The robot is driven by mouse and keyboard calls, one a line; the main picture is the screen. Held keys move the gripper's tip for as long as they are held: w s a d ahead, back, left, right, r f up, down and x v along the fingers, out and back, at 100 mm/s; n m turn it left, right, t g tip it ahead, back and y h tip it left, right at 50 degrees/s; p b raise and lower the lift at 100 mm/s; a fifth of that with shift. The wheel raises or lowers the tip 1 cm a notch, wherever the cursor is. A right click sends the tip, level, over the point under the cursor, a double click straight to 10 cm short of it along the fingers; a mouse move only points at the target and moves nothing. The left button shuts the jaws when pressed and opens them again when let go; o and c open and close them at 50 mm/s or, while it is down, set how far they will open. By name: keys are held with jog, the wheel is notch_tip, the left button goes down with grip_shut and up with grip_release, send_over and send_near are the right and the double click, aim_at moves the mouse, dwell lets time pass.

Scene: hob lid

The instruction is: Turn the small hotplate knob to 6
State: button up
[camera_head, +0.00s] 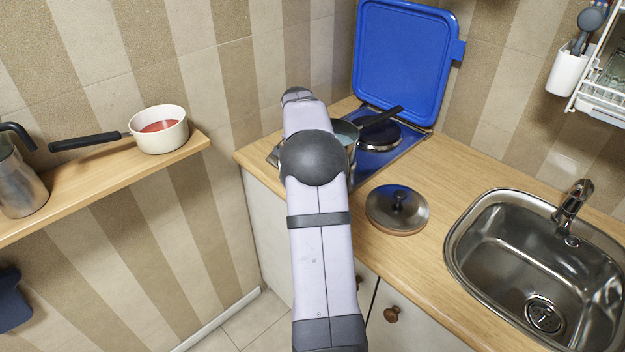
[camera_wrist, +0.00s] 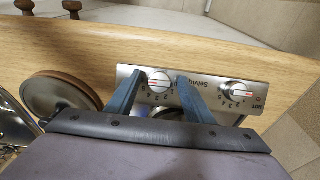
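In the wrist view, the hob's control panel (camera_wrist: 207,88) shows upside down, with a left knob (camera_wrist: 159,82) and a right knob (camera_wrist: 238,92). Each has a pale face with a red mark and a numbered dial; I cannot read the settings surely or tell which knob serves the small hotplate. My gripper (camera_wrist: 160,76) is open, its two blue-grey fingers on either side of the left knob, with gaps visible. Contact depth is unclear. In the head view, my arm hides the gripper and knobs. A dark hotplate (camera_head: 380,139) shows on the blue hob (camera_head: 372,160).
The blue hob lid (camera_head: 405,60) stands raised against the wall. A pan (camera_head: 346,134) with a dark handle is on the hob, partly hidden by my arm. A metal pot lid (camera_head: 398,208) lies on the worktop (camera_head: 440,170) between hob and sink (camera_head: 535,265).

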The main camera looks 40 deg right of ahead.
notch_tip(320, 180, up, 7)
jog(key=a, duration=0.1)
jog(key=shift+a+r+b, duration=0.15)
jog(key=shift+b, duration=0.25)
dwell(0.5)
jog(key=s+a+f+n+y+p, duration=0.1)
jog(key=s+a+f+n+p, duration=0.15)
jog(key=a+n, duration=1.2)
jog(key=s+a+f+n, duration=0.2)
jog(key=s+a+f, duration=0.1)
jog(key=s+a, duration=0.5)
jog(key=s+a+f+n+y, duration=0.1)
jog(key=s+a+f, duration=0.3)
jog(key=s+a, duration=0.4)
jog(key=a+p, duration=0.1)
jog(key=a, duration=0.3)
jog(key=shift+s+n, duration=0.3)
jog(key=shift+n, duration=0.05)
